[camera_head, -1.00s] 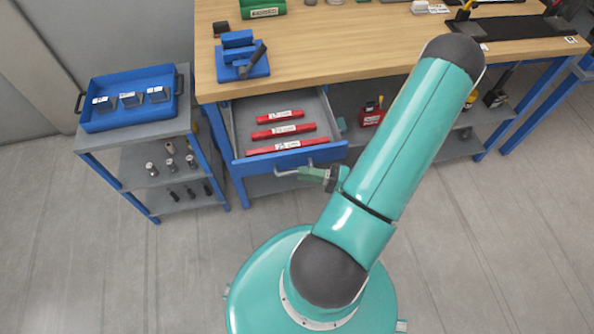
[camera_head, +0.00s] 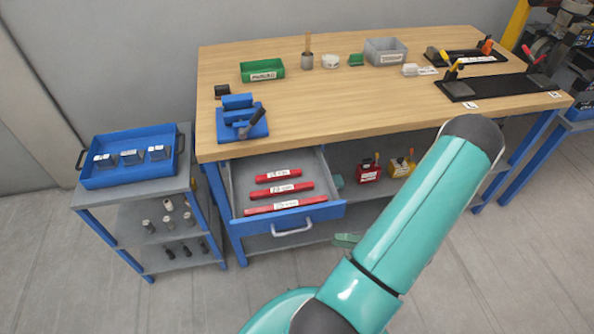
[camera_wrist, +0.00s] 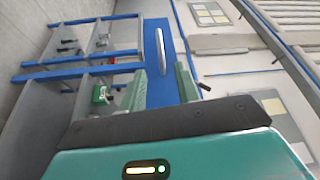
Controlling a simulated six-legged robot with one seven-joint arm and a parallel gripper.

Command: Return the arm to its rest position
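My gripper (camera_wrist: 163,85) shows two green fingers spread apart in the wrist view, with nothing between them. In the head view only a green bit of it (camera_head: 347,240) shows beside my arm, right of and below the drawer handle (camera_head: 291,228). The drawer (camera_head: 297,215) stands open under the workbench, with three labelled red pieces inside. In the wrist view the blue drawer front (camera_wrist: 153,75) and its pale handle (camera_wrist: 160,48) lie beyond the fingertips, clear of them. My arm reaches up and right across the head view.
The wooden workbench (camera_head: 330,125) holds a blue vise (camera_head: 243,120), a green bin (camera_head: 262,71), a grey box (camera_head: 385,51) and black mats. A grey cart (camera_head: 130,200) with a blue tray (camera_head: 88,180) stands at left. Floor is open in front of the cart.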

